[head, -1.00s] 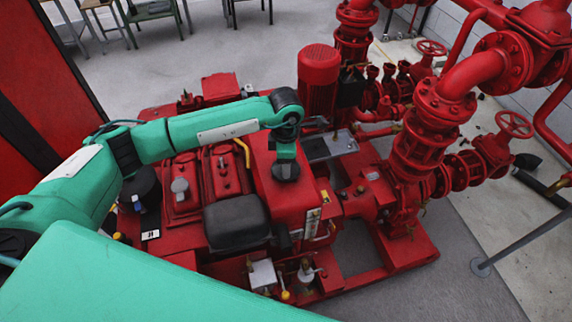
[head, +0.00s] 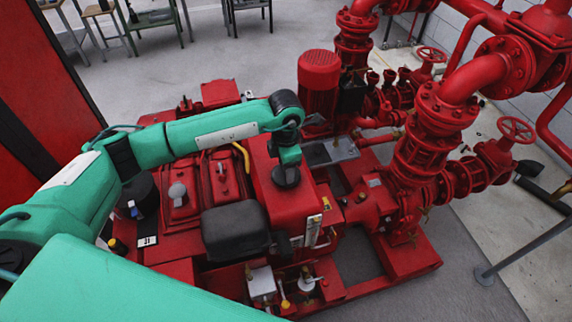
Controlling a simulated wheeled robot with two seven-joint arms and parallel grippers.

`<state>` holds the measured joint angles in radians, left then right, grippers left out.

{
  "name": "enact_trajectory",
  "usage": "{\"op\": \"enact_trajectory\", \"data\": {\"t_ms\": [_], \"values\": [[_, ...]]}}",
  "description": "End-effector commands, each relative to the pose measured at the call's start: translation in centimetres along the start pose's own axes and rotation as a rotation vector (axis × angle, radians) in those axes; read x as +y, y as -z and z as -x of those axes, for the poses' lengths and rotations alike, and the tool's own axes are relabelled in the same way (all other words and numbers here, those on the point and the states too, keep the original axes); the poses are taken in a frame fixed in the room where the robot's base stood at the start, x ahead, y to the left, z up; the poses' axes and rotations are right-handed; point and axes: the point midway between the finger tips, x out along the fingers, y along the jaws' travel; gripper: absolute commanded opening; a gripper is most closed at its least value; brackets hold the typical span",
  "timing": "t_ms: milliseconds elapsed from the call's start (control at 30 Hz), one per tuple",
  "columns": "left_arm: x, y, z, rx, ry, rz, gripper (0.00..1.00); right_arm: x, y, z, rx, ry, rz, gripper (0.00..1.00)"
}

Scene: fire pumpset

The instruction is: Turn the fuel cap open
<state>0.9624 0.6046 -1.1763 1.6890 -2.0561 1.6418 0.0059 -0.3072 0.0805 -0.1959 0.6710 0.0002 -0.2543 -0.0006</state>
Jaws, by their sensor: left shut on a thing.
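The fuel cap (head: 286,179) is a dark round piece on top of the red box-shaped tank (head: 270,198) in the middle of the head view. My left arm comes in from the left and bends down at the dark wrist joint. My left gripper (head: 288,168) points down at the cap and is shut on it. The fingers are small and dark, so their exact hold on the cap's rim is hard to see. The cap appears seated on the tank. My right gripper is not in view.
A red engine with a black padded box (head: 235,228) lies left of the tank. A red motor (head: 319,80) stands behind it. Red pipes and valves with a handwheel (head: 516,129) rise at the right. Stools and tables stand at the back. Grey floor is free at lower right.

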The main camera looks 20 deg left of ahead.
Motion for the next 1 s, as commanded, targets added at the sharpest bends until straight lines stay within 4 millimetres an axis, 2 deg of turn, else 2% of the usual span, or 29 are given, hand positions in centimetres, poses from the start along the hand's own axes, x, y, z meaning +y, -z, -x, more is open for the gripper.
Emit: {"op": "enact_trajectory", "data": {"t_ms": [33,67,167,467,567,667,1000], "values": [[0.0,0.1,0.0,0.001,0.000,0.003,0.32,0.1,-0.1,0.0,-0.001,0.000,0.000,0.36],[0.1,0.1,0.0,0.001,0.000,0.003,0.56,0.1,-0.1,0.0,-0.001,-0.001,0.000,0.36],[0.0,0.0,0.0,0.001,0.000,0.002,0.76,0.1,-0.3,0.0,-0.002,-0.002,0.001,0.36],[0.0,0.0,0.1,0.000,0.000,0.000,0.76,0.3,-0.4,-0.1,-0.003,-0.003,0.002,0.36],[0.1,0.0,0.7,-0.002,-0.001,0.000,0.76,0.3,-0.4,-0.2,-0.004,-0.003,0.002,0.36],[0.1,-0.1,2.2,-0.003,-0.003,0.000,0.76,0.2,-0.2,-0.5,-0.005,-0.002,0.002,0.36],[0.1,0.0,9.8,-0.003,-0.003,0.001,0.76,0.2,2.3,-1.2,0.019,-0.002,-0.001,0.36]]}}
